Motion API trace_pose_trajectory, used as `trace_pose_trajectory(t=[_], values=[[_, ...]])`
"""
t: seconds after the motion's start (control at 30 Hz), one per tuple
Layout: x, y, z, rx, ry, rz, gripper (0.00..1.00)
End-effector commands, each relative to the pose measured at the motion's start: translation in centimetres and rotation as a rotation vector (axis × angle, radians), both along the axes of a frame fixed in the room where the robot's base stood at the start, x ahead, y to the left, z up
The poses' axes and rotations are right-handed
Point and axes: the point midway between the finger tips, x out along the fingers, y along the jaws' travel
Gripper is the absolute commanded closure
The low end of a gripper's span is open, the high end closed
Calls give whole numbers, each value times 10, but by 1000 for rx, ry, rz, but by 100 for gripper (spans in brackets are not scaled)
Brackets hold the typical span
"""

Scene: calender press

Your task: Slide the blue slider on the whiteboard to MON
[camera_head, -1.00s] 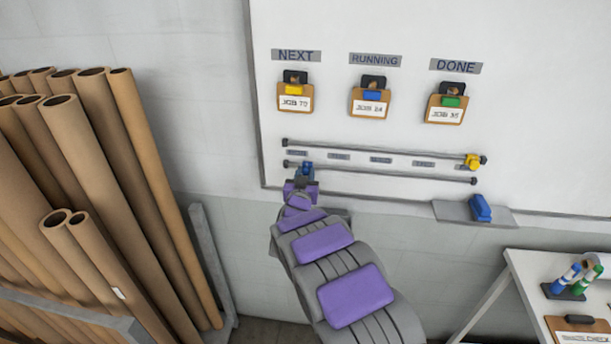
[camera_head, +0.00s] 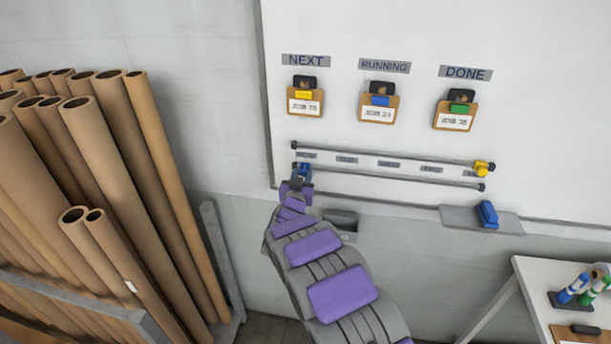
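The blue slider (camera_head: 304,171) sits at the left end of the lower rail (camera_head: 400,177) on the whiteboard (camera_head: 545,120), below the leftmost small day label (camera_head: 306,155). The print on the day labels is too small to read. My gripper (camera_head: 299,184) is at the end of my purple and grey arm, right at the blue slider and overlapping its lower part. Its fingers are too small and hidden to tell whether they are open or shut. A yellow slider (camera_head: 482,168) sits at the right end of the upper rail (camera_head: 390,153).
Job cards hang under NEXT (camera_head: 304,99), RUNNING (camera_head: 378,107) and DONE (camera_head: 454,115). A ledge (camera_head: 458,216) holds a blue eraser-like block (camera_head: 487,214). Cardboard tubes (camera_head: 100,130) stand at left. A white table (camera_head: 535,285) with markers is at lower right.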

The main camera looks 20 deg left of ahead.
Motion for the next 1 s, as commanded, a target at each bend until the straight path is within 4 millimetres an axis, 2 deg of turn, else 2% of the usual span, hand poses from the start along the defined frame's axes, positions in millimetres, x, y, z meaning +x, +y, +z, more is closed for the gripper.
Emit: trace_pose_trajectory(t=[0.03, 0.2, 0.7, 0.87, 1.0], values=[[0, 1, 0, 0, 0, 1, 62], [-1, 0, 2, 2, -3, 0, 46], [-4, -5, 5, 5, -5, -2, 45], [-18, -6, 2, 1, -3, -1, 45], [-39, -9, 2, 0, -3, 2, 45]])
